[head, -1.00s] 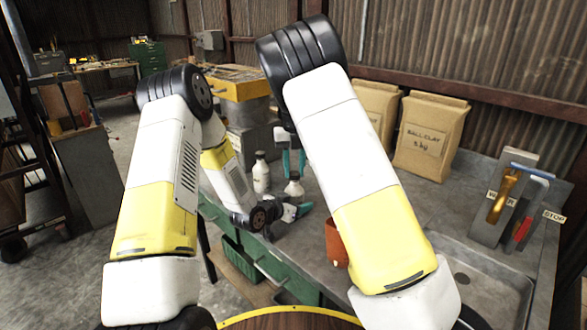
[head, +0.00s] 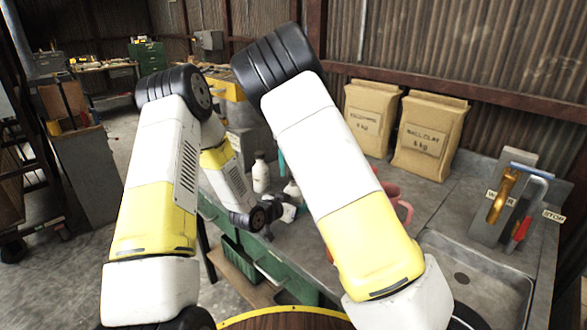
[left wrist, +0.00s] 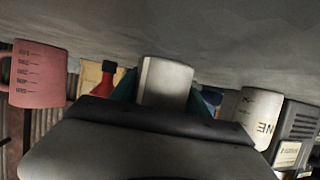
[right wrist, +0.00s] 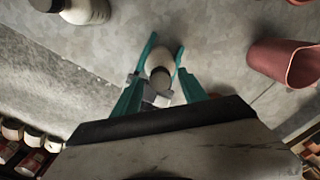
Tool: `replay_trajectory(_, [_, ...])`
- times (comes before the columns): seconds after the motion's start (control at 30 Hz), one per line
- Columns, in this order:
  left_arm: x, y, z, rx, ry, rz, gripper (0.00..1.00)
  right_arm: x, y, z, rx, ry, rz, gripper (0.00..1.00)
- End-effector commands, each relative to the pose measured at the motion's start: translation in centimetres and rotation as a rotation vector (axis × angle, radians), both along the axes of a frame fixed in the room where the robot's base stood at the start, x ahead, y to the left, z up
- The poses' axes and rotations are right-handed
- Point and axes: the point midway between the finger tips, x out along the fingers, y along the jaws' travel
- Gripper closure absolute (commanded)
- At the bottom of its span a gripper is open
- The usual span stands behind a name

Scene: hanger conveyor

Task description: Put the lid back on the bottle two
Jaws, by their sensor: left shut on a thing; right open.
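A white bottle (head: 292,188) stands on the grey bench, partly hidden behind my right arm in the head view. My left gripper (head: 288,208) is shut around its body, and the left wrist view shows the bottle (left wrist: 166,82) between teal fingers. In the right wrist view my right gripper (right wrist: 162,76) is open, with its fingers around the top of the held bottle (right wrist: 158,60). A dark round shape shows at the bottle's top; I cannot tell whether it is a seated lid. My right arm hides this in the head view.
A pink jug (right wrist: 285,62) stands near the right gripper; it also shows in the left wrist view (left wrist: 38,75). Two paper sacks (head: 428,138) stand against the back wall. Levers (head: 505,195) and a sink (head: 460,278) are at the right.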

Motion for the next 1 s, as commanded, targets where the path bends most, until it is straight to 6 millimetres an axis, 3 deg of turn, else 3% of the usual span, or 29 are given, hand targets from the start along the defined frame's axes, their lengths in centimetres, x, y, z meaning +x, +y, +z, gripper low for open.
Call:
replay_trajectory(0.3, [0.0,0.0,0.0,-0.001,-0.001,0.000,1.00,0.0,0.0,3.9,0.000,-0.003,0.001,0.49])
replay_trajectory(0.73, [0.0,0.0,0.0,-0.001,-0.001,0.000,1.00,0.0,0.0,4.3,0.001,0.000,0.017,0.53])
replay_trajectory(0.87, [0.0,0.0,0.0,-0.001,-0.001,0.000,1.00,0.0,0.0,4.3,0.001,0.002,0.130,0.53])
replay_trajectory(1.0, [0.0,0.0,0.0,-0.001,-0.001,0.000,1.00,-0.1,-0.1,4.3,0.004,0.007,0.389,0.53])
